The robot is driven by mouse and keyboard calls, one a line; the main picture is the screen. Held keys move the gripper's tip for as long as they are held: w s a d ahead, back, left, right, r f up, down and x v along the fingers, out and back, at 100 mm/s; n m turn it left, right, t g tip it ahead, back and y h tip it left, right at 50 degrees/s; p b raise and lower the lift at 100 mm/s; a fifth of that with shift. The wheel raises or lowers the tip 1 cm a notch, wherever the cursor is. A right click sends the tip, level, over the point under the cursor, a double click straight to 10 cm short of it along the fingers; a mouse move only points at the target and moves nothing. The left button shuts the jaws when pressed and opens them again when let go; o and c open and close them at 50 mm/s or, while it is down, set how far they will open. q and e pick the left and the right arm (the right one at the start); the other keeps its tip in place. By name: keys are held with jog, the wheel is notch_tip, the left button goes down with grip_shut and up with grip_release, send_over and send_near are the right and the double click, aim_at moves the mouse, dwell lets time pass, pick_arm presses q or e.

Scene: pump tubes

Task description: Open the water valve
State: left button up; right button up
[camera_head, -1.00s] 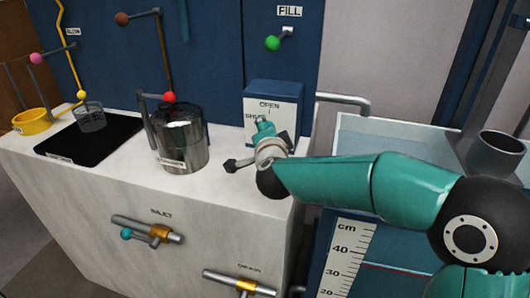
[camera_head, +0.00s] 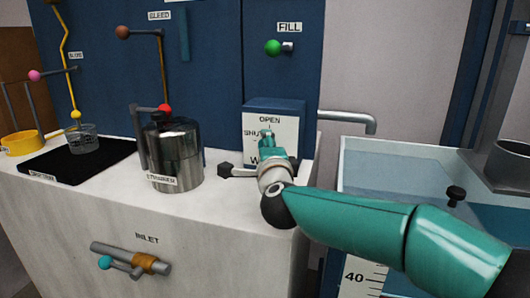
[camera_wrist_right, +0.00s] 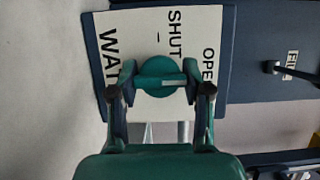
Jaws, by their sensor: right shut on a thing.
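The water valve is a round teal knob (camera_wrist_right: 160,78) with a pale pointer bar, on a white plate (camera_wrist_right: 145,45) lettered OPEN, SHUT and WAT. In the right wrist view the bar points right, towards the OPEN side. My right gripper (camera_wrist_right: 163,88) has a finger on each side of the knob and is shut on it. In the head view my right gripper (camera_head: 268,146) is at the front of the blue valve box (camera_head: 275,105), covering most of the knob. My left gripper is not in view.
On the white counter, left of my right gripper, stand a metal strainer pot (camera_head: 175,150) and a dark tray (camera_head: 50,166) with a clear beaker (camera_head: 83,138). A water tank (camera_head: 400,165) stands to the right. A green FILL knob (camera_head: 273,47) sits above the box.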

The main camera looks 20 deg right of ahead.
jog(key=shift+f, duration=0.15)
jog(key=o, duration=1.2)
jog(key=shift+d, duration=0.1)
jog(key=shift+s, duration=0.1)
jog(key=shift+s, duration=0.3)
jog(key=v, duration=1.1)
